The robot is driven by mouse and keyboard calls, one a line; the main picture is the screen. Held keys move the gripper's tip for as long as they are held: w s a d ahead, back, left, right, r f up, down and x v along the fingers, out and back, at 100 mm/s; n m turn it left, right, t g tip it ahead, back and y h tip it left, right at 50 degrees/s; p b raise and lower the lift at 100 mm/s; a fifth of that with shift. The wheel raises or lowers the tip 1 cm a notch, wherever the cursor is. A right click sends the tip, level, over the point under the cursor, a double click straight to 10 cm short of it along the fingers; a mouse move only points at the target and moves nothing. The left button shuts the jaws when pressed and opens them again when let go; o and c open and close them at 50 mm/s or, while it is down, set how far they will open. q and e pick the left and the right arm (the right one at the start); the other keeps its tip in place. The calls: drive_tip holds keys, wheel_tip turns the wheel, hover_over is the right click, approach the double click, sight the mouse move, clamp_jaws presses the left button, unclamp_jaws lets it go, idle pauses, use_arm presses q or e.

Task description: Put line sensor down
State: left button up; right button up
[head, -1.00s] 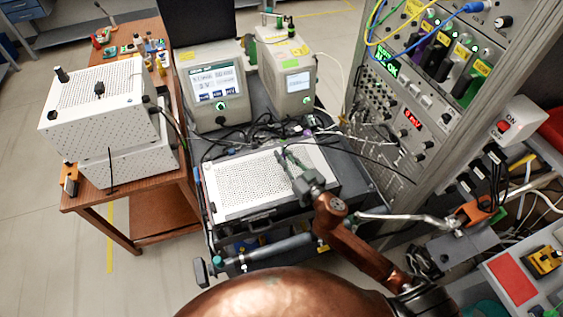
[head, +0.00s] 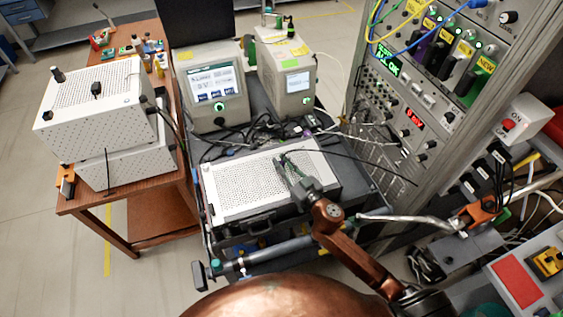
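My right gripper (head: 290,166) is over the right half of a white perforated box (head: 238,190) on the dark cart. Its fingers are dark and small in the picture, so I cannot tell whether they are open or shut. I cannot make out a line sensor for certain. A thin black cable (head: 370,166) runs from near the fingertips to the right, toward the rack. Whether the fingers touch the box or hold something is unclear. My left gripper is not in view.
Two instruments with screens, a larger one (head: 212,85) and a narrower one (head: 287,80), stand behind the box among tangled cables. A tall rack (head: 425,100) is at the right. A wooden table (head: 140,215) with stacked white boxes (head: 98,105) is at the left.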

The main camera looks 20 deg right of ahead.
drive_tip(key=o, duration=0.4)
drive_tip(key=shift+c, duration=0.2)
drive_tip(key=shift+r, duration=0.1)
drive_tip(key=shift+r+p, duration=0.3)
drive_tip(key=v, duration=1.2)
drive_tip(key=shift+b, duration=0.35)
